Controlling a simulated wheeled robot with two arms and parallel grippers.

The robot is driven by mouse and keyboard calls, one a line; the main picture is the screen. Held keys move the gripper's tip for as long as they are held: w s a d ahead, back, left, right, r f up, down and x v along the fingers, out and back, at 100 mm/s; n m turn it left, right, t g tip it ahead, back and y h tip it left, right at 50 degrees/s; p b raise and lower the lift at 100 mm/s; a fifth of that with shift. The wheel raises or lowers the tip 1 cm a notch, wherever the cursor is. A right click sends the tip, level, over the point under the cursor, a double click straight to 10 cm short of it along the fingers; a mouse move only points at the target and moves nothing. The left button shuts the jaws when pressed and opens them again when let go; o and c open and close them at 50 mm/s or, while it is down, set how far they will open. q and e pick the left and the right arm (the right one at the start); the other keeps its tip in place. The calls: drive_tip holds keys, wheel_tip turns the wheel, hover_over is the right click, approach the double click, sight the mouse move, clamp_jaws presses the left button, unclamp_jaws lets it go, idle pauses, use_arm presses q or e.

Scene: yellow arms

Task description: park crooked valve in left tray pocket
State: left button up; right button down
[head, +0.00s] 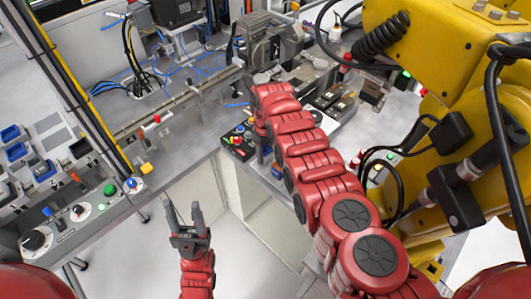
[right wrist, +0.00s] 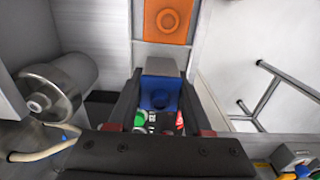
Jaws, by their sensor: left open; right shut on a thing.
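My right gripper (right wrist: 158,100) is shut on a blue and grey block, which I take to be the valve (right wrist: 160,84). The block has a round blue port and sits between the two dark fingers. In the head view the right arm reaches to the middle bench, and its fingers are mostly hidden behind its own links. My left gripper (head: 184,222) is open and empty over the floor gap in front of the benches. Several similar blue and grey blocks (head: 15,151) sit on the left bench. I cannot clearly make out the tray pockets.
A black button box (head: 238,143) stands on the bench close to the right arm. A control panel with knobs (head: 75,212) lies at lower left. A large yellow robot arm (head: 440,60) fills the right. In the right wrist view an orange plate (right wrist: 167,22) lies beyond the valve.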

drive_tip(key=shift+f+b, duration=0.65)
drive_tip(key=shift+f, duration=0.15)
idle(0.4)
drive_tip(key=shift+c, duration=1.3)
unclamp_jaws()
